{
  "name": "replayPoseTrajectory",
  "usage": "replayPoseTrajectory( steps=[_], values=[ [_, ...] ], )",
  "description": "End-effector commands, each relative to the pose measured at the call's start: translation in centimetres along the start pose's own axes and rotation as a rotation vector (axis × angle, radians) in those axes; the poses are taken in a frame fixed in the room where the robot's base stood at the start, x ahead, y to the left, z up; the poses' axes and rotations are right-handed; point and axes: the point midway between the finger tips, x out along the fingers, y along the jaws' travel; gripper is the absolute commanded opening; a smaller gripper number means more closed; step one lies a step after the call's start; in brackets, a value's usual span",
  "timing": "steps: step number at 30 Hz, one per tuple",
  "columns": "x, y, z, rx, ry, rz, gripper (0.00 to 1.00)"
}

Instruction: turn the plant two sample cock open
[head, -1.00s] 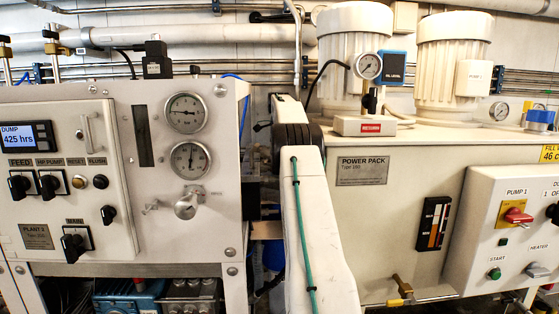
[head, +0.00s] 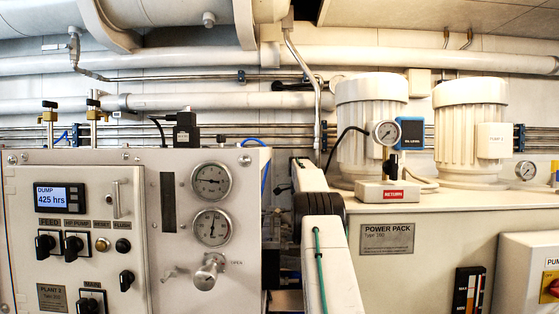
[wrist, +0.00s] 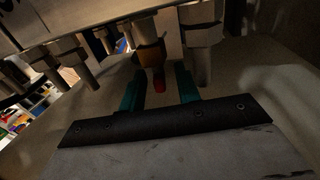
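In the wrist view my gripper (wrist: 159,78) has its two teal fingers apart. In the head view my arm runs down out of the frame, and the gripper is hidden. The plant panel (head: 140,240) stands to its left, its nameplate (head: 52,298) hard to read.
In the wrist view a grey fitting (wrist: 201,50) hangs close to the right finger, and more metal fittings (wrist: 75,68) hang at the left. In the head view the power pack (head: 420,270) stands right of my arm, leaving a narrow gap beside the panel.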

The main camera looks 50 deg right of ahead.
Motion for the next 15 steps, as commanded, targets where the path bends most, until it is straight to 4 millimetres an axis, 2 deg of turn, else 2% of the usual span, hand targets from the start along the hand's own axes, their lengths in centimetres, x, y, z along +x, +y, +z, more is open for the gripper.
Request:
replayPoseTrajectory(
  steps=[15],
  values=[
    [-0.08,0.39,0.00,0.000,0.000,-0.194,0.33]
  ],
)
